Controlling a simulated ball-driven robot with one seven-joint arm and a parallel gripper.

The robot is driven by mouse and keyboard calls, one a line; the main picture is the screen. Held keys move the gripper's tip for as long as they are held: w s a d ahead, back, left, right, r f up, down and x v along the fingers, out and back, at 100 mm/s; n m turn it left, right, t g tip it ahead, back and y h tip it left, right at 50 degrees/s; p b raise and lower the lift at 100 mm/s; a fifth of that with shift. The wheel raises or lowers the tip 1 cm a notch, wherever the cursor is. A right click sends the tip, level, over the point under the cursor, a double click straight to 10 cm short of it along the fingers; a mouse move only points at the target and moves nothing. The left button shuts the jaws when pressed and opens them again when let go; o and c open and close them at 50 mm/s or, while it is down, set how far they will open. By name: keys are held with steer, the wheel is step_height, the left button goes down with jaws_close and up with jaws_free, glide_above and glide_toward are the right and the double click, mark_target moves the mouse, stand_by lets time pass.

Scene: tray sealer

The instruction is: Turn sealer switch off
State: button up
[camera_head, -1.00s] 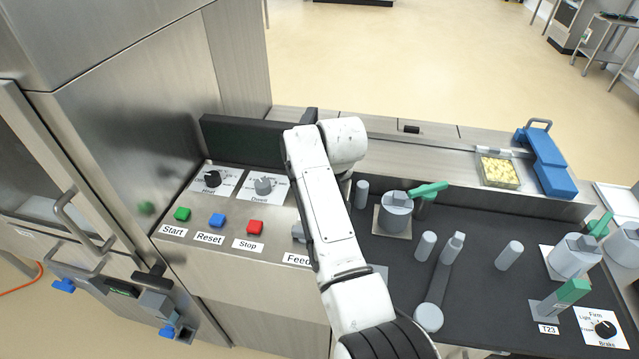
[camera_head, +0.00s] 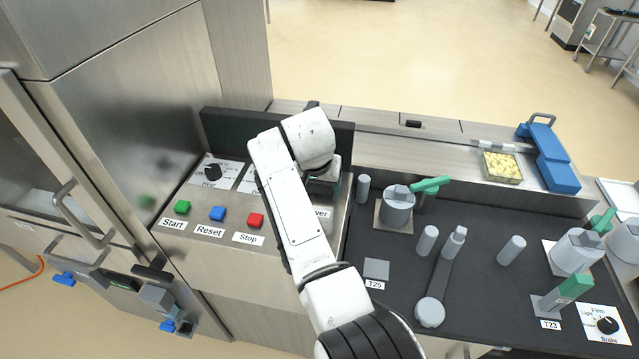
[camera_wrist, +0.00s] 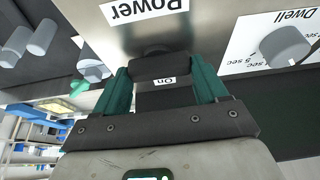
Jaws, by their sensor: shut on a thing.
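The black sealer switch (camera_wrist: 160,66) sits under the upside-down "Power" label (camera_wrist: 143,8) in the wrist view. A small "On" label (camera_wrist: 165,82) shows just below it. My gripper (camera_wrist: 162,75) has its green fingers on either side of the switch and is shut on it. In the head view my gripper (camera_head: 322,186) is over the right part of the steel control panel, largely hidden by my arm. The switch is hidden there, and only the end of a label (camera_head: 321,214) shows beside the arm.
The Dwell knob (camera_wrist: 286,45) is close beside the gripper in the wrist view. Start (camera_head: 182,207), Reset (camera_head: 217,214) and Stop (camera_head: 255,220) buttons and the Heat knob (camera_head: 212,172) lie left.

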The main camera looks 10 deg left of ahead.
steer(key=shift+r, duration=0.15)
stand_by(0.3)
steer(key=o, duration=1.1)
steer(key=shift+c, duration=0.2)
steer(key=b+v, duration=0.1)
steer(key=v, duration=0.9)
steer(key=shift+s+r, duration=0.2)
steer(key=shift+r, duration=0.05)
